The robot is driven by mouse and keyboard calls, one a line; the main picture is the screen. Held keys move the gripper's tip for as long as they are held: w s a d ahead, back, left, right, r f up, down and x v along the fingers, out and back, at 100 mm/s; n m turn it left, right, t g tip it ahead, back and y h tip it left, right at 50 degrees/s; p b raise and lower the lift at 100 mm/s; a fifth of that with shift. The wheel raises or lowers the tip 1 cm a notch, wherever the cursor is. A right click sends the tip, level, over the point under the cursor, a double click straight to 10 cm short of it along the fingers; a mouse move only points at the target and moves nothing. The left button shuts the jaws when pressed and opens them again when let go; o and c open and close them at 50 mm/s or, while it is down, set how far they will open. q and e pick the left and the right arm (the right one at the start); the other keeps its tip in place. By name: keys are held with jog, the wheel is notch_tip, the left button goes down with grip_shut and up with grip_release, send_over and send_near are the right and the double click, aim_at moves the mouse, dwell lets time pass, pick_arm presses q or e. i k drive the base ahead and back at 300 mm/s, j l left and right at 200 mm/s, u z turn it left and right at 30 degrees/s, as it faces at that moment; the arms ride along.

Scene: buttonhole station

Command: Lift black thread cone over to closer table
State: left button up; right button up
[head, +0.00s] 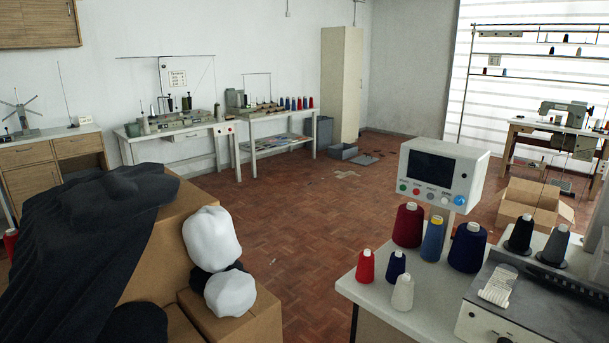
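A black thread cone (520,236) with a pale tip stands upright at the right, at the back edge of the grey machine (525,305) on the near white table (385,307). Whether its base rests on the machine or on a surface behind it, I cannot tell. A dark grey cone (554,246) stands just right of it. Two dark navy cones, one large (467,248) and one small (396,265), stand on the near table. Neither of my grippers shows in the head view.
Maroon (408,225), blue (433,239), red (365,266) and white (403,292) cones crowd the near table beside a control box (438,172). Cardboard boxes (235,325) with dark cloth (85,235) fill the left foreground. The middle floor is largely open.

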aim_at(520, 237)
jog(key=z, duration=1.4)
jog(key=i+z, duration=0.1)
jog(key=i, duration=0.05)
